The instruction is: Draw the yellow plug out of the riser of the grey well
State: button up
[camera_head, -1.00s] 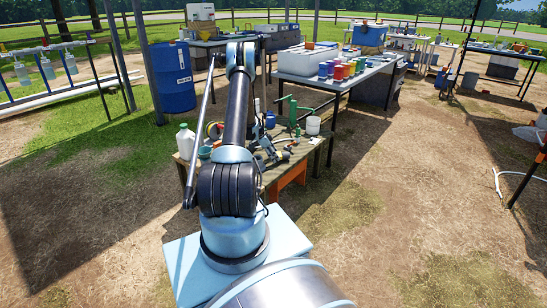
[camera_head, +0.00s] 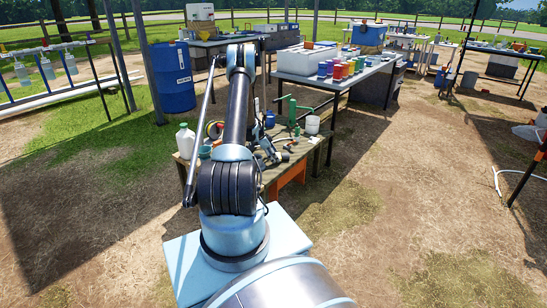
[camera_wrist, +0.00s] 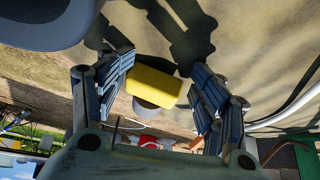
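In the wrist view, the yellow plug (camera_wrist: 154,84) is a block lying between the two fingers of my gripper (camera_wrist: 163,80). The fingers are spread, one on each side of the plug. A narrow gap shows on the right side; on the left the finger is very close, and I cannot tell whether it touches. A pale grey round part (camera_wrist: 146,106) shows just beside the plug, partly covered by it; I cannot tell for sure that it is the riser. In the head view, my gripper (camera_head: 268,152) is small over the work table, and the plug cannot be made out.
The work table (camera_head: 308,150) carries a white bottle (camera_head: 186,141), a green pump-like stand (camera_head: 293,112) and a white cup (camera_head: 312,125). A blue barrel (camera_head: 173,77) stands behind at the left. A longer table with colored jars (camera_head: 336,70) stands behind. Open ground lies right.

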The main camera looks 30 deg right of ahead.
jog(key=shift+w+f, duration=0.2)
jog(key=shift+f, duration=0.3)
jog(key=shift+a+r, duration=0.1)
jog(key=shift+r, duration=0.1)
jog(key=shift+r, duration=0.2)
jog(key=v, duration=1.1)
jog(key=shift+w+a+r, duration=0.15)
jog(key=shift+a+r, duration=0.1)
jog(key=shift+r, duration=0.05)
